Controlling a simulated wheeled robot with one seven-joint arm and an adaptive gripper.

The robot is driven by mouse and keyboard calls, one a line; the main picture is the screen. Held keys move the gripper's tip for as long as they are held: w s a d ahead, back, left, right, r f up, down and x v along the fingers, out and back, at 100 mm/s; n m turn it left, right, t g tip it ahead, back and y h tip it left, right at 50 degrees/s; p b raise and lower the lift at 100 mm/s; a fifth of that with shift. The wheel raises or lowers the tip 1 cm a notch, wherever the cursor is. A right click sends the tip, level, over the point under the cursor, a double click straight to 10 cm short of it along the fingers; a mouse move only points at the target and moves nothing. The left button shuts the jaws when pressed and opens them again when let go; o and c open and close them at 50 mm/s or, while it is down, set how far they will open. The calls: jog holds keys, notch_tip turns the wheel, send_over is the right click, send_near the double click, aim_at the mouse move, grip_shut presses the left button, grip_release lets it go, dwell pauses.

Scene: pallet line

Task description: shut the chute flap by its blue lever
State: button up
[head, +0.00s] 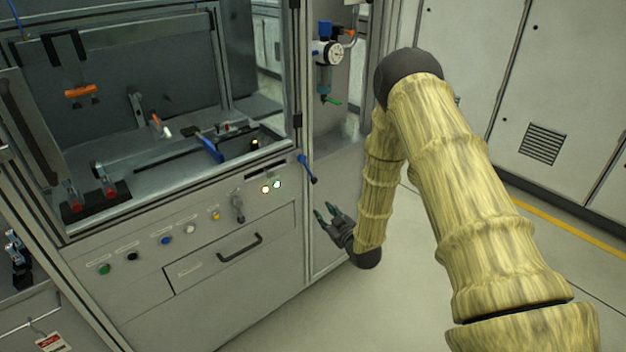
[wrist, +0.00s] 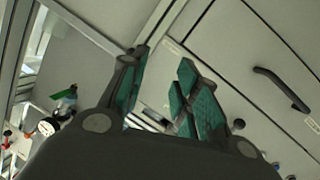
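A blue lever (head: 307,168) with a dark end sticks out from the upper right of the cabinet front, beside two small lit lamps. A second blue bar (head: 212,149) lies inside the enclosure, next to a dark open box. I cannot tell for sure which part is the chute flap or how far it stands open. My gripper (head: 326,210) is in front of the cabinet's right side, below and right of the blue lever and apart from it. In the wrist view its green-padded fingers (wrist: 163,60) are spread, with nothing seen held between them.
A drawer with a black handle (head: 240,246) is left of my gripper; the handle also shows in the wrist view (wrist: 282,88). Coloured buttons (head: 166,240) and a grey knob (head: 238,208) line the panel. A pressure gauge unit (head: 327,52) hangs above. Floor at right is clear.

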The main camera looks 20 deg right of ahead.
jog(key=n+t, duration=0.1)
jog(key=t, duration=0.1)
send_near(312, 176)
jog(key=shift+y, duration=0.3)
jog(key=w, duration=0.3)
jog(key=w+p, duration=0.1)
jog(key=w, duration=0.2)
jog(key=w+a, duration=0.1)
jog(key=w, duration=0.2)
jog(key=shift+w, duration=0.1)
jog(key=shift+a, duration=0.1)
grip_shut()
